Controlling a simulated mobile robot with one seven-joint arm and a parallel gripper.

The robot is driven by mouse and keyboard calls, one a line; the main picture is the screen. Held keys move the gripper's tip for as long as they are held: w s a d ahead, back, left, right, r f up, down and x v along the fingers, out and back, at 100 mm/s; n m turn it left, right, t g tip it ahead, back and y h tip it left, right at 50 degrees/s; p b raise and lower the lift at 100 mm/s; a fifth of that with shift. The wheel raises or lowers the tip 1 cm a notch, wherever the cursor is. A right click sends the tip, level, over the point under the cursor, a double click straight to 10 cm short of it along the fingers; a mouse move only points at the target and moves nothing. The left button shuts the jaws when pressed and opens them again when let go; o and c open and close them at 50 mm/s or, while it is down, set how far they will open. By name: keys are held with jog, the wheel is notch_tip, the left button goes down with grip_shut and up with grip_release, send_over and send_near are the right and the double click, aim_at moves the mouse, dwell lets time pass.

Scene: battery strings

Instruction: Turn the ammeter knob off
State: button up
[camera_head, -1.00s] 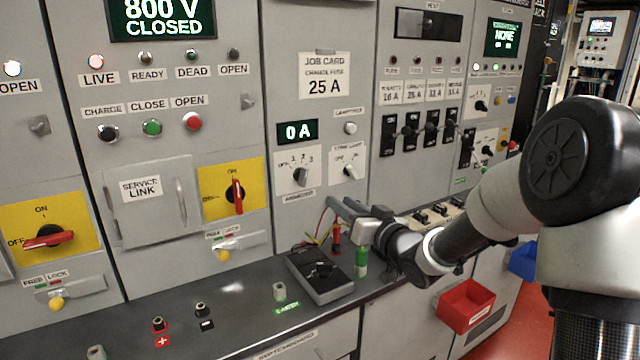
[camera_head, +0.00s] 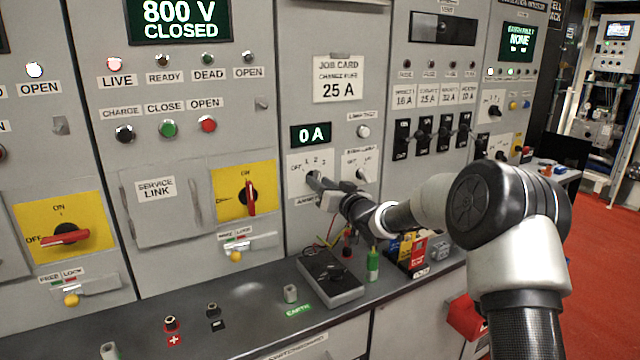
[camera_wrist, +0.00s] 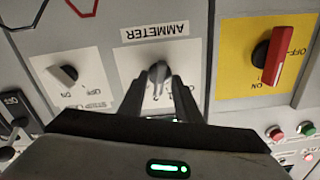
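The ammeter knob (camera_wrist: 158,71) is a small dark grey knob on a white plate (camera_wrist: 128,60) marked AMMETER, upside down in the wrist view. The plate also shows in the head view (camera_head: 297,165), with OFF at its left and numbers along the top. My gripper (camera_wrist: 159,82) has one dark finger on each side of the knob. The fingers look parted, with a narrow gap beside the knob; I cannot tell if they touch it. In the head view my gripper (camera_head: 316,182) is at the plate and partly covers the knob. The display (camera_head: 311,135) above reads 0 A.
A similar white-plated knob (camera_head: 361,174) is close on the right. A yellow plate with a red-handled switch (camera_head: 249,197) is on the left. Below, the bench carries a dark meter box (camera_head: 330,278), a green cylinder (camera_head: 373,265) and terminals.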

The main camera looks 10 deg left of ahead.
jog(key=shift+w+a, duration=0.15)
jog(key=shift+w, duration=0.15)
grip_shut()
jog(key=shift+f+b, duration=0.1)
jog(key=shift+b, duration=0.25)
jog(key=shift+n+b, duration=5.25)
jog(key=shift+n, duration=0.75)
